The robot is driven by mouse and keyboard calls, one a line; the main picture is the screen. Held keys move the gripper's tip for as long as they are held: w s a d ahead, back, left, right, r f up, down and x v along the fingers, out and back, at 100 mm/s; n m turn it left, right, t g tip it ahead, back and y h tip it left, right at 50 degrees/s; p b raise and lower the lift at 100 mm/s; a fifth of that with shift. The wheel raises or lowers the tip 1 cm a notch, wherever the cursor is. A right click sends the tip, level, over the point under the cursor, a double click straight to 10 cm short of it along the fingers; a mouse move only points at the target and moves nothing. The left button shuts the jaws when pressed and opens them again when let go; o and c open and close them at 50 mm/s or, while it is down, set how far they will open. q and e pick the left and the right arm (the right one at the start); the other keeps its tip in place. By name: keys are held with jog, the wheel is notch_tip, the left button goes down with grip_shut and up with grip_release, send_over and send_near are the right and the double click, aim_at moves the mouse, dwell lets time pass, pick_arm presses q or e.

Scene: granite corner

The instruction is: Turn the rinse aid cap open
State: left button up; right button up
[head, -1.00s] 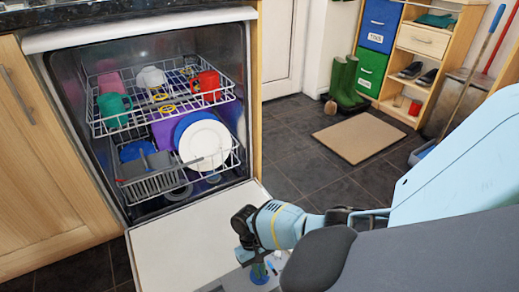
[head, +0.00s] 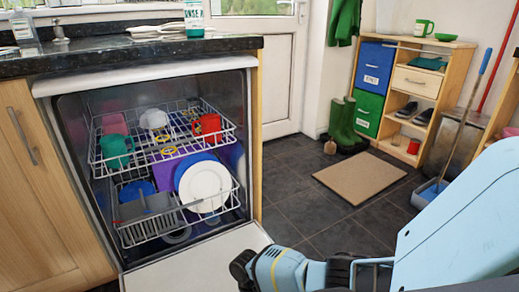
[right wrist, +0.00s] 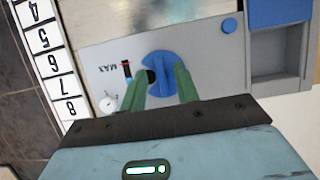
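The rinse aid cap (right wrist: 160,57) is a round blue disc with a raised ridge, set in the grey dispenser panel (right wrist: 105,55) beside the MAX mark. My right gripper (right wrist: 165,73) is over it in the right wrist view, its two green fingers apart on either side of the ridge. A small space seems to show between fingers and ridge; contact is hard to tell. The cap and fingertips are out of the head view, where the dishwasher door (head: 195,262) lies lowered. A green-and-white bottle (head: 193,18) with partly cut-off lettering stands on the counter. My left gripper is not in view.
The dishwasher racks (head: 165,190) hold plates, mugs and a cutlery basket (head: 146,205). A smaller blue round part (right wrist: 229,25) and an open grey compartment (right wrist: 278,48) are right of the cap.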

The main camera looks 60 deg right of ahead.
jog(key=p+v, duration=0.3)
jog(key=v, duration=0.4)
jog(key=shift+r, duration=0.25)
jog(key=shift+w, duration=0.1)
